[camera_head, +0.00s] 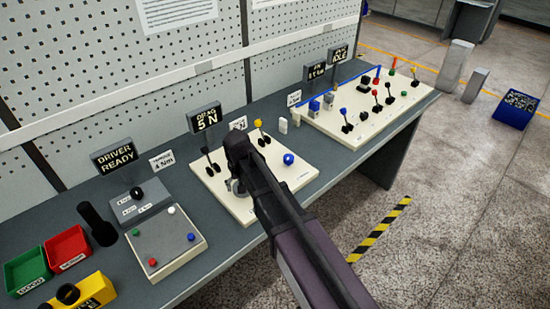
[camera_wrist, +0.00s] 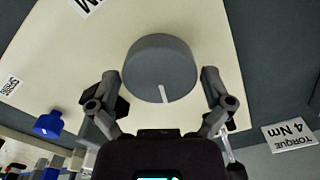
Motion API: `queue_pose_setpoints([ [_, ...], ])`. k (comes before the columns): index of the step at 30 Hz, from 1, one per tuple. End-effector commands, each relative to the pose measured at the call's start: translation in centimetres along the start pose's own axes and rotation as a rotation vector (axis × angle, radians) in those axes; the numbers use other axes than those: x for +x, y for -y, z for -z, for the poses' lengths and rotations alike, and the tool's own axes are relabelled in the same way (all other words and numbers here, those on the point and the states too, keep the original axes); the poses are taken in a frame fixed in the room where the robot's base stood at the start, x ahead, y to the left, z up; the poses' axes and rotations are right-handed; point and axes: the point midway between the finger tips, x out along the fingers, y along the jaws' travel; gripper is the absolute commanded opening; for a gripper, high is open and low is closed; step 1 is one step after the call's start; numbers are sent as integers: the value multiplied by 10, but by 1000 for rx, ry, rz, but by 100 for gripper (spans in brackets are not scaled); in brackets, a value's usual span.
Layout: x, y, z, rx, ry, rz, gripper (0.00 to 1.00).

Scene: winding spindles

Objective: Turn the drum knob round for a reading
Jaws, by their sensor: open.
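My gripper (camera_wrist: 160,78) is open, with one finger on each side of the knob and a visible gap to each. The white line points toward my palm, slightly right of straight. In the head view my arm reaches over the cream panel (camera_head: 293,180) and largely hides the knob. A black display (camera_head: 205,117) behind the panel reads 5 N, with its upper word hard to read.
On the same panel are a blue knob (camera_head: 288,159) and a yellow-topped lever (camera_head: 259,125). A driver display (camera_head: 115,157) and a button box (camera_head: 165,243) stand left. Another panel with several levers (camera_head: 365,105) lies right. Bins (camera_head: 68,248) sit at the far left.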

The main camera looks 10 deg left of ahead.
Motion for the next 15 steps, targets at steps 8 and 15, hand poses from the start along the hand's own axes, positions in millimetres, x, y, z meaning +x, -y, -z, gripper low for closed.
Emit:
queue_pose_setpoints([
  [8, 0, 0, 0, -186, 0, 0, 100],
  [15, 0, 0, 0, -347, 0, 0, 100],
])
